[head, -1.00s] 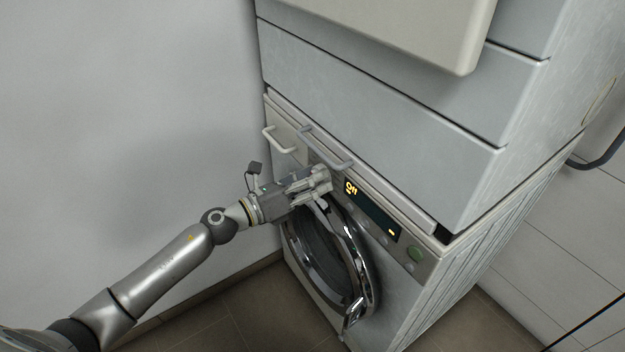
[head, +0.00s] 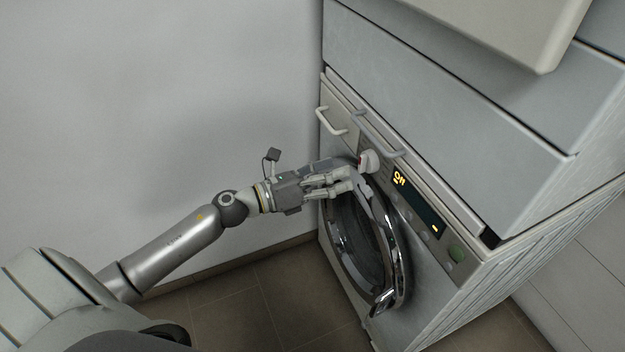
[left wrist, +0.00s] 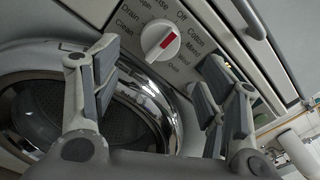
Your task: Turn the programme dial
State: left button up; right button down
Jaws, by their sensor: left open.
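The programme dial (head: 369,161) is a round white knob on the lower machine's control panel, left of the lit display (head: 418,201), which reads "Off". In the left wrist view the dial (left wrist: 160,40) carries a red mark that points up and right toward the "Off" label. My left gripper (head: 350,180) is open in front of the panel, close to the dial's lower left. In the wrist view its two fingers stand apart below the dial, one to each side, with nothing between them. My right gripper is out of view.
A round chrome-rimmed door (head: 398,245) sits below the panel. Two bar handles, a white one (head: 330,122) and a grey one (head: 378,135), stick out above the dial. A plain wall (head: 200,80) stands on the left.

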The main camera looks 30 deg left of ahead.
pick_arm(q)
jog(key=shift+v, duration=2.55)
